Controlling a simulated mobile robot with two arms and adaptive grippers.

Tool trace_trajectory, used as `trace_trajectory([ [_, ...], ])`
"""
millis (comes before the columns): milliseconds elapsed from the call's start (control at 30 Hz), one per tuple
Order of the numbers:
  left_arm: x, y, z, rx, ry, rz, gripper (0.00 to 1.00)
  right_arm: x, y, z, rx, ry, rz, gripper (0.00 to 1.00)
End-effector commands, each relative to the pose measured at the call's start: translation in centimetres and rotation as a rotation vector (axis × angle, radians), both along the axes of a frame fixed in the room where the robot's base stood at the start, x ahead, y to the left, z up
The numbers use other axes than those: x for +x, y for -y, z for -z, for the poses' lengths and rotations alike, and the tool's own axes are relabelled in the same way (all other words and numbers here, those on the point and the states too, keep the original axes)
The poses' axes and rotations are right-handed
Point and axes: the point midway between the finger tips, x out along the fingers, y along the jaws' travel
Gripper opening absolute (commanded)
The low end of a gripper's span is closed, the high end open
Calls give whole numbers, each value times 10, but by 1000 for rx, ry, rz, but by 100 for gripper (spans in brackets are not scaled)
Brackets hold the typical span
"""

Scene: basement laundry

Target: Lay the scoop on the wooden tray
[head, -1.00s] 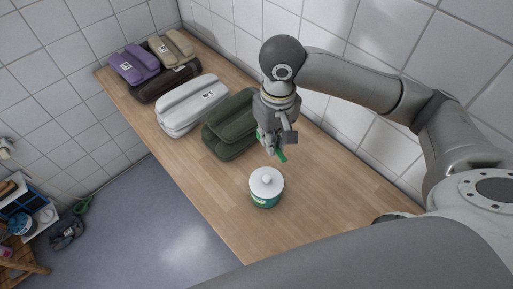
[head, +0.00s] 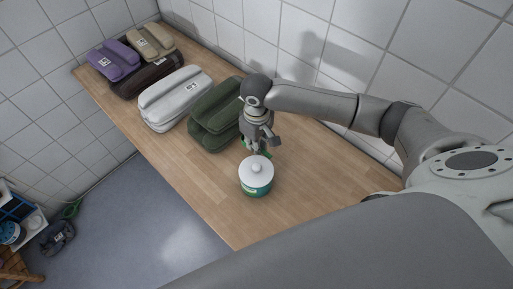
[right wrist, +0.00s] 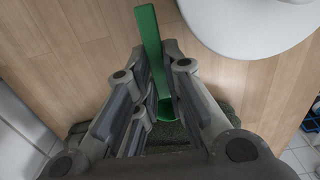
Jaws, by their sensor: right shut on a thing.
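A green scoop (right wrist: 151,45) is held in my right gripper (right wrist: 157,88), which is shut on it. In the right wrist view its long flat part reaches out past the fingers, and its other end shows between them. In the head view my right gripper (head: 260,145) is low over the wooden counter, just behind a white-lidded canister (head: 257,186), and mostly hides the scoop. I cannot tell whether the scoop touches the counter. No wooden tray can be made out in these views. My left gripper is not in view.
The canister's white lid (right wrist: 250,22) is close beside the scoop in the right wrist view. A dark green bag (head: 213,112), a light grey bag (head: 172,100) and several other bags line the counter (head: 300,180) farther back. Bare counter lies right of the canister. Tiled wall runs behind.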

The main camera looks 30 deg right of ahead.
Motion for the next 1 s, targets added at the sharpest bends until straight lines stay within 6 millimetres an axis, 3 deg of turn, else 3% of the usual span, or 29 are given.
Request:
trace_trajectory([
  [200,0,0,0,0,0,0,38,-1,0,29,-1,-3,-1,0],
  [533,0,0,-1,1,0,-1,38,-1,0,31,-1,-2,1,0],
  [567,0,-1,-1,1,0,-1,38,0,0,32,0,-1,1,13],
  [700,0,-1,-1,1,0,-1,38,0,0,32,0,-1,1,31],
  [1000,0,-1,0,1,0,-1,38,0,0,31,-1,-1,0,33],
])
